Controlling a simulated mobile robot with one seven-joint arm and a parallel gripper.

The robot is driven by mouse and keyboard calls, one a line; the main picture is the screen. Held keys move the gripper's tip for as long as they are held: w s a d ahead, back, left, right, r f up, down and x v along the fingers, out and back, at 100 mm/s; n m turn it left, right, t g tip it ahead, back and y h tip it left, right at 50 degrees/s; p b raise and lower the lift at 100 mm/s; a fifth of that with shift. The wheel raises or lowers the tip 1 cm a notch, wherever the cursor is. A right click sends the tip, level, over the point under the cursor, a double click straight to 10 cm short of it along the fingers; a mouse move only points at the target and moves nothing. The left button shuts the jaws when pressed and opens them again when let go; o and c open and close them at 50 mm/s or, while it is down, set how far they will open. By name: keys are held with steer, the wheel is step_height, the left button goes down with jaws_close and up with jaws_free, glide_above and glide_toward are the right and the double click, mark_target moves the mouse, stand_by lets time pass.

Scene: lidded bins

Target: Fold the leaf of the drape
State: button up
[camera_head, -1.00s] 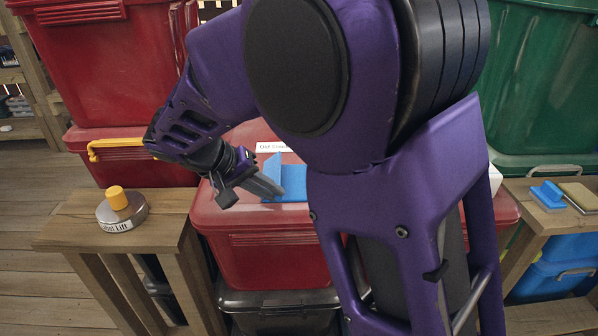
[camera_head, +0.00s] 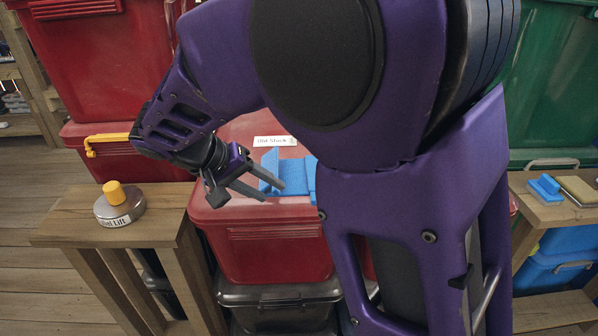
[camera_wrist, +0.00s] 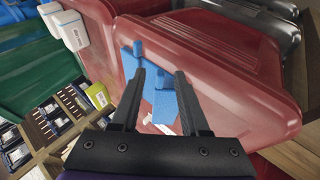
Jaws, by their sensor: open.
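The blue drape (camera_head: 297,175) lies on the lid of the red bin (camera_head: 265,250). One blue leaf (camera_head: 269,169) stands up at its left end. My gripper (camera_head: 272,191) is open and empty, its two fingers pointing at the leaf from the near left. My arm hides the drape's right part in the head view.
A white label (camera_head: 275,141) lies on the lid behind the drape. A round weight with a yellow knob (camera_head: 119,205) stands on the left wooden stand (camera_head: 75,226). Stacked red bins (camera_head: 100,60) rise at the back left, a green bin (camera_head: 555,80) at the right.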

steer(key=s+r, duration=0.1)
steer(key=r+p, duration=0.1)
steer(key=r, duration=0.1)
steer(key=s+r+p, duration=0.1)
steer(key=r, duration=0.1)
steer(key=shift+s+a, duration=0.35)
steer(key=shift+a, duration=0.05)
steer(key=shift+d+f, duration=0.1)
steer(key=shift+c, duration=0.2)
